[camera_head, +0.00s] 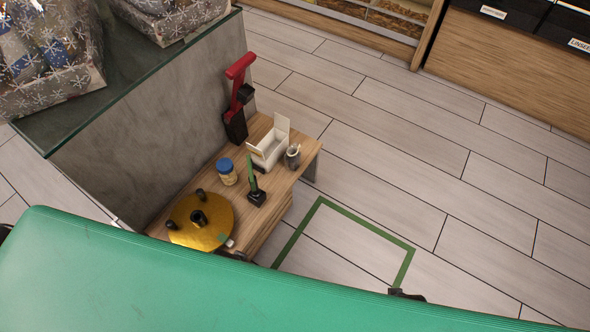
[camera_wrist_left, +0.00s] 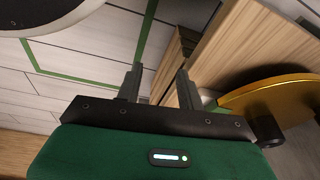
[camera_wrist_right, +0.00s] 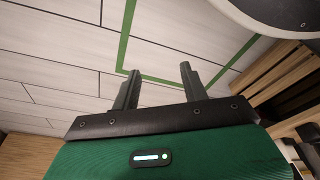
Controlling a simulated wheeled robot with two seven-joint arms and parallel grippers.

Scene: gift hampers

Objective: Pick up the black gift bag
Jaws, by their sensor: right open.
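I cannot make out a black gift bag in any view. My left gripper (camera_wrist_left: 159,75) shows in the left wrist view with its two fingers apart and nothing between them. It is near the wooden table edge, with the gold round board to its right. My right gripper (camera_wrist_right: 159,75) shows in the right wrist view, also open and empty, with floor and green tape beyond it. Neither gripper's fingers can be clearly seen in the head view.
A low wooden table (camera_head: 289,187) bears a gold board (camera_head: 217,232), a blue-lidded jar (camera_head: 228,172), a white box (camera_head: 269,150), a grey mug (camera_head: 293,156) and a red-and-black tool (camera_head: 239,90). Snowflake-wrapped hampers (camera_head: 55,85) stand upper left. Floor right of the green tape (camera_head: 385,236) is clear.

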